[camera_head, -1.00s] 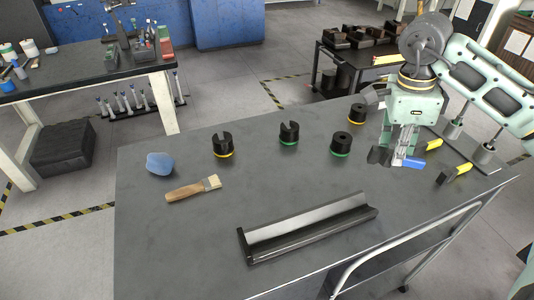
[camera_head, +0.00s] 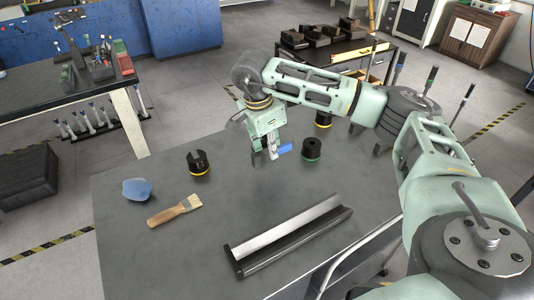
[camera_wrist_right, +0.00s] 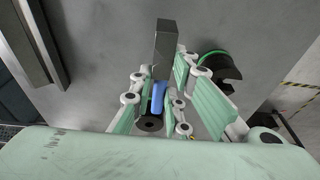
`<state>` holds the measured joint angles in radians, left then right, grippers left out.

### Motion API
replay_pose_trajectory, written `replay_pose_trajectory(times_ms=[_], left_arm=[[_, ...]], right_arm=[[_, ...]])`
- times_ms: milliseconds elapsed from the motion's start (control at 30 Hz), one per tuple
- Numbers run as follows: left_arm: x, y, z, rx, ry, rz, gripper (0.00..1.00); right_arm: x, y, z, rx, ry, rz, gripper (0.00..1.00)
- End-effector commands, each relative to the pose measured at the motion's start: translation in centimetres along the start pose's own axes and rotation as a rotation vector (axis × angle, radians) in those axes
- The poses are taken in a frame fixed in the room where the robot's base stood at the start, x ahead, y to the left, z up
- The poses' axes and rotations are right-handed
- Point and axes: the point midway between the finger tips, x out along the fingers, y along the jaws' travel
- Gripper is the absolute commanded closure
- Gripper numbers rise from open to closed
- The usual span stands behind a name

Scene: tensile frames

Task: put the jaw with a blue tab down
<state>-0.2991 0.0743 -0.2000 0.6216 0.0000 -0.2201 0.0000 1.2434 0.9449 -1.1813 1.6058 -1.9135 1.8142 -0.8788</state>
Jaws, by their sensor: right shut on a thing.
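The jaw with a blue tab (camera_head: 284,149) is held in my right gripper (camera_head: 268,156) over the far middle of the grey table (camera_head: 130,238) in the head view. In the right wrist view, its dark block (camera_wrist_right: 166,42) points away from the camera, and its blue tab (camera_wrist_right: 157,97) sits between the fingers of the right gripper (camera_wrist_right: 157,88). The fingers are closed on it. The jaw looks raised above the table, but the gap is hard to judge. My left gripper is not in view.
A black green-ringed cylinder (camera_head: 311,149) stands just right of the jaw. A notched yellow-ringed cylinder (camera_head: 199,162), a blue lump (camera_head: 137,189) and a brush (camera_head: 174,210) lie left. A long black angled tray (camera_head: 236,261) lies in front. Bare table separates them.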

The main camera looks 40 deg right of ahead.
Motion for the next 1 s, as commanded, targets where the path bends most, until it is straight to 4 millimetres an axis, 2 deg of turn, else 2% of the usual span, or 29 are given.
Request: replay_pose_trajectory(times_ms=[167, 433, 833, 867, 1000], left_arm=[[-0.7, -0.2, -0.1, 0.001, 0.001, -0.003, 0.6], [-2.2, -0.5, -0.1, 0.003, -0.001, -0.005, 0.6], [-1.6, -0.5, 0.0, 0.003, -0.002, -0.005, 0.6], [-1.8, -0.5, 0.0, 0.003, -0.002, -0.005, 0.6], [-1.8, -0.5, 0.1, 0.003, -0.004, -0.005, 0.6]], right_arm=[[0.7, -0.8, 0.7, 0.001, 0.001, 0.001, 1.0], [4.1, -0.7, 1.3, 0.002, 0.001, 0.0, 1.0], [4.9, -0.7, 1.5, 0.002, 0.001, -0.001, 1.0], [4.7, -0.7, 1.4, 0.001, 0.001, 0.0, 0.82], [4.7, -0.7, 1.4, 0.001, 0.001, 0.0, 0.7]])
